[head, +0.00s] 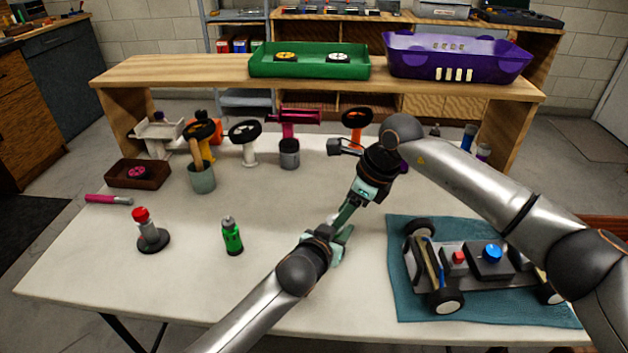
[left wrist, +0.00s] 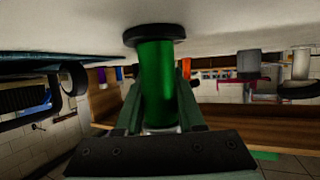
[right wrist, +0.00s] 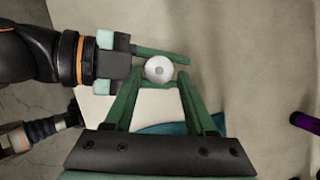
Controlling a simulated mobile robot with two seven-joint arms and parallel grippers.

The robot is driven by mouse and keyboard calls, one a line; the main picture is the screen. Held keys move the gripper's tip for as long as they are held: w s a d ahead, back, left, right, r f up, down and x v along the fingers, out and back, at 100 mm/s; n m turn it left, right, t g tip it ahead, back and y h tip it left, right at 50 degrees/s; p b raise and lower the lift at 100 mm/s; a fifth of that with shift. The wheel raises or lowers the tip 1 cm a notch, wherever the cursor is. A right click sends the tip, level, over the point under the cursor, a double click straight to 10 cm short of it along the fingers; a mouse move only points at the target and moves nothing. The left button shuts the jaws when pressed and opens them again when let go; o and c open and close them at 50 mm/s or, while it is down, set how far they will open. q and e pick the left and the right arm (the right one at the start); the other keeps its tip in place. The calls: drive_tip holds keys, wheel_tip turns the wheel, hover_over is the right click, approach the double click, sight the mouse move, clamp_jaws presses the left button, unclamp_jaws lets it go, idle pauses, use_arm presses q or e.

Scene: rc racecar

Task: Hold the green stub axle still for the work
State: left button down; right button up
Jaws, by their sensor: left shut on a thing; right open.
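The green stub axle (left wrist: 158,85) is a green cylinder with a black disc at one end, by the table surface, and a pale other end. My left gripper (head: 340,241) is shut on it; in the left wrist view its fingers press both sides. In the right wrist view the axle's round white end (right wrist: 159,69) shows between the left gripper's fingers. My right gripper (head: 340,222) is above it and open; in its wrist view the fingers (right wrist: 157,78) stand apart on either side of the white end. In the head view the grippers hide the axle.
A car chassis (head: 490,262) lies on a teal mat (head: 407,300) to the right. A green bottle (head: 232,237) and a red-topped stand (head: 148,232) are to the left. Several stands and cups line the back, before a wooden shelf (head: 190,72) with green (head: 310,68) and purple (head: 455,62) bins.

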drive_tip(key=shift+a+f+n+g, duration=0.2)
drive_tip(key=shift+f+n+g, duration=0.15)
drive_tip(key=shift+n, duration=0.35)
drive_tip(key=n, duration=0.1)
drive_tip(key=n+g, duration=0.1)
drive_tip(key=n, duration=0.2)
drive_tip(key=shift+w+g, duration=0.3)
drive_tip(key=shift+g, duration=0.05)
drive_tip(key=shift+r+n, duration=0.15)
drive_tip(key=shift+n, duration=0.45)
drive_tip(key=v, duration=1.2)
drive_tip(key=s+a+n+t+h, duration=0.4)
drive_tip(key=a+h, duration=0.3)
drive_tip(key=a, duration=0.2)
drive_tip(key=shift+s+a+n+h, duration=0.25)
drive_tip(key=shift+s+n, duration=0.35)
drive_tip(key=shift+n, duration=0.3)
drive_tip(key=shift+f, duration=0.25)
